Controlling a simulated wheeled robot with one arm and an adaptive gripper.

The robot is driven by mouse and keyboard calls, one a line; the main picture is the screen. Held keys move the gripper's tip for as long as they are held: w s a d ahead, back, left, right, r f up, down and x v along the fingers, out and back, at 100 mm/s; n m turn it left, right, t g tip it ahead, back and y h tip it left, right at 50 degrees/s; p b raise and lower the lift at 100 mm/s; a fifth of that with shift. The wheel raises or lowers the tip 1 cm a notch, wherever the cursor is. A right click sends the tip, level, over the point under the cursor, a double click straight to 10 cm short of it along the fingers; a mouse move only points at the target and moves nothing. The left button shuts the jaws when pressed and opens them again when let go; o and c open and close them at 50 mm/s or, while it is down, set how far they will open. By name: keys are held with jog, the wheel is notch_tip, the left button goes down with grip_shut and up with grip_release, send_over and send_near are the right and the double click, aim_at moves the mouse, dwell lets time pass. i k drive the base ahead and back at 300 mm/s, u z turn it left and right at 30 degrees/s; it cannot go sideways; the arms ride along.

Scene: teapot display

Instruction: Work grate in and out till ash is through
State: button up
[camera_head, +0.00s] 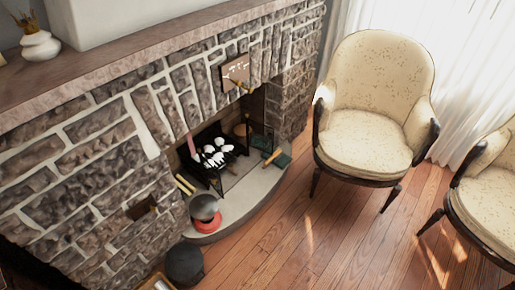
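A dark metal grate (212,172) stands in the fireplace opening, on or just behind the pale curved hearth. Several white and grey lumps (213,153) lie on it. A pinkish upright bar or handle (191,144) shows at the grate's left side; I cannot tell whether it is joined to the grate. Ash under the grate cannot be made out. My gripper is not in view.
The pale hearth (262,186) holds a dark pot (204,207) by a red round thing (207,224) and a green thing (283,160). A dark round vessel (184,262) stands on the floor. A cream armchair (370,120) stands right; wooden floor (300,235) between is clear.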

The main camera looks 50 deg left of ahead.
aim_at(218, 157)
jog(key=i, duration=1.5)
jog(key=u, duration=3.5)
jog(key=i, duration=1.8)
jog(key=z, duration=1.4)
